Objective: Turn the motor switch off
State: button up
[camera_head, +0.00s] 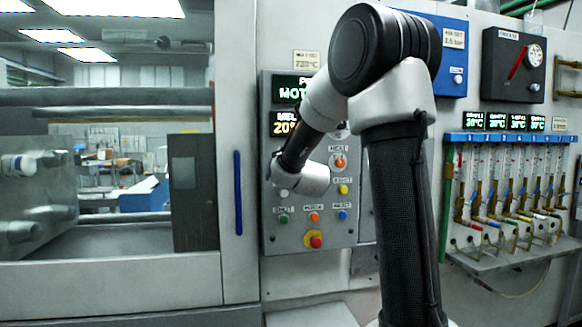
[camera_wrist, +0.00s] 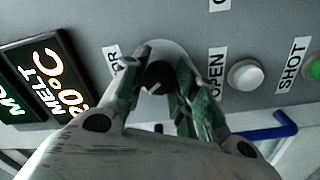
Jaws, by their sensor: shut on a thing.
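The motor switch (camera_wrist: 158,75) is a black rotary knob with a small white pointer mark on a pale round plate, in the upper middle of the wrist view. A partly covered label ending in "OR" (camera_wrist: 112,65) is beside it. My gripper (camera_wrist: 160,82) has its two fingers on either side of the knob, shut on it. In the head view my wrist is in front of the grey control panel (camera_head: 272,225) and hides the switch and fingers. A green display beginning "MOT" (camera_head: 291,91) shows in part; its state word is hidden.
A white button labelled OPEN (camera_wrist: 245,74) and a green one labelled SHOT (camera_wrist: 315,68) are near my fingers. Lower on the panel is a red emergency button (camera_head: 316,241) on yellow. A blue handle (camera_head: 238,192) stands left of the panel.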

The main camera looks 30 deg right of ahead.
dwell(0.3)
jog(key=o, duration=1.1)
jog(key=shift+c, duration=0.2)
jog(key=v, duration=1.2)
